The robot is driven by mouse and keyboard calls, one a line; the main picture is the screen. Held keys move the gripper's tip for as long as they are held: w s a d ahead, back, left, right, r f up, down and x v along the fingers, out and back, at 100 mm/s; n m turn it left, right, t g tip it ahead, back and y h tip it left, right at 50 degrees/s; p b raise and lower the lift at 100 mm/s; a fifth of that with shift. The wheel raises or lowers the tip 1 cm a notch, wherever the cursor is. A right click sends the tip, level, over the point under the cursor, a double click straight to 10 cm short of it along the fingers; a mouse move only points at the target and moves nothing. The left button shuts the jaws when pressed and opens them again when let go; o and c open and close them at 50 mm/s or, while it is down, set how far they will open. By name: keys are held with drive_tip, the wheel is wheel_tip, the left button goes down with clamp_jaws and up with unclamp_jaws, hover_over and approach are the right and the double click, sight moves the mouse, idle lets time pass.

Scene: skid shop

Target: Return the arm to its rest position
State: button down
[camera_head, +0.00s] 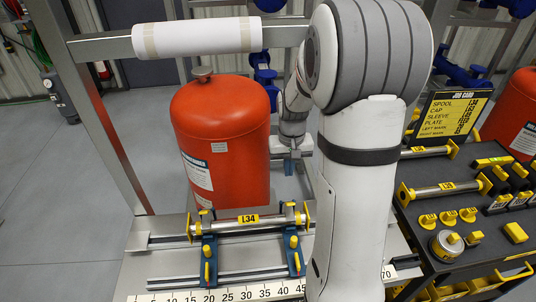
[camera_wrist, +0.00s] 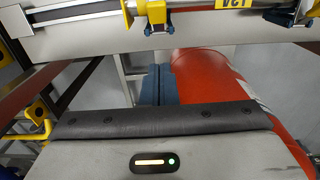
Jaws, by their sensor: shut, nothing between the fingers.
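My arm crosses the right middle of the head view, white and grey with dark bands. Its upper joint is raised close to the camera, and the forearm reaches down behind it. My gripper (camera_head: 289,168) shows small and partly hidden behind the arm, just right of the red tank.
A red tank (camera_head: 222,140) stands behind a spool labelled L34 (camera_head: 248,223), held on blue-and-yellow clamps. A metal frame (camera_head: 100,130) rises at left. A parts cart (camera_head: 440,222) with a job card (camera_head: 452,117) is at right. Floor (camera_head: 50,200) at left is clear.

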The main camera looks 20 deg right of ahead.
drive_tip(key=s+a+r+n+t, duration=0.1)
drive_tip(key=s+a+r, duration=0.4)
drive_tip(key=s, duration=0.4)
drive_tip(key=s+a+r+n+t, duration=0.1)
drive_tip(key=s+a+r+t, duration=0.1)
drive_tip(key=s+a+r, duration=0.3)
drive_tip(key=shift+s+r, duration=1.15)
drive_tip(key=shift+s, duration=1.05)
